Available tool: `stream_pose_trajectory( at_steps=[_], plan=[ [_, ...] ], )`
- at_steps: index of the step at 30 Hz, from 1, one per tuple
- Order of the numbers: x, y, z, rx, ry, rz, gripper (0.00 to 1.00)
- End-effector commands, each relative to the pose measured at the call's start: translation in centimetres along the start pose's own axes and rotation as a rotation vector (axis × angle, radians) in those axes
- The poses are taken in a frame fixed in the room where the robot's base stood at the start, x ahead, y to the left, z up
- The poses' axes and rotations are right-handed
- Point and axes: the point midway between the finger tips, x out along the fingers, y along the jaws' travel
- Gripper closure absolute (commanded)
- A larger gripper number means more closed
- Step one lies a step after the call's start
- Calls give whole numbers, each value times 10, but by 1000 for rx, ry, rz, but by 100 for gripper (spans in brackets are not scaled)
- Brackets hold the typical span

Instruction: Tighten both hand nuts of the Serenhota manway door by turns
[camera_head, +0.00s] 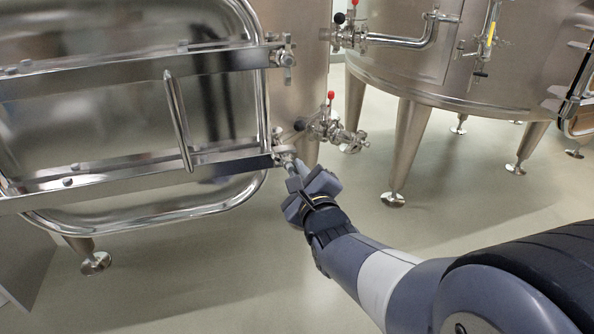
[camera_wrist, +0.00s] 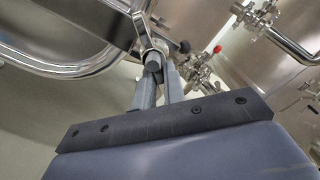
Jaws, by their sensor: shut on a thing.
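The manway door (camera_head: 120,100) is a large polished steel door on the left of the head view, with two horizontal bars and a slanted handle (camera_head: 177,120). The upper hand nut (camera_head: 286,58) sits at the right end of the upper bar, with nothing touching it. My gripper (camera_head: 292,170) is at the right end of the lower bar (camera_head: 225,160), shut on the lower hand nut (camera_head: 284,153), which the fingers partly hide. In the wrist view the fingers of my gripper (camera_wrist: 158,72) come close together at the bar end. How tight either nut is cannot be told.
A valve with a red-tipped lever (camera_head: 326,122) stands just right of the lower nut, close to my gripper. Another red-tipped valve (camera_head: 350,32) is higher up. A second vat (camera_head: 450,80) on steel legs stands at the right. The floor (camera_head: 450,190) between is clear.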

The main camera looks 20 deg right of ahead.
Motion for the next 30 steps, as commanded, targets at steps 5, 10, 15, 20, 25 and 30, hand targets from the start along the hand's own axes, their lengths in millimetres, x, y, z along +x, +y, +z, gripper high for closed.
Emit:
stream_pose_trajectory(
  at_steps=[5, 10, 15, 20, 25, 30],
  plan=[
    [0, 0, 0, 5, 0, 1, 100],
    [0, 0, 0, 4, 0, 1, 100],
    [0, 0, 0, 4, 0, 1, 80],
    [0, 0, 0, 3, 0, 1, 67],
    [0, 0, 0, 3, 0, 0, 67],
    [1, 1, 0, 4, 0, 0, 67]
  ],
)
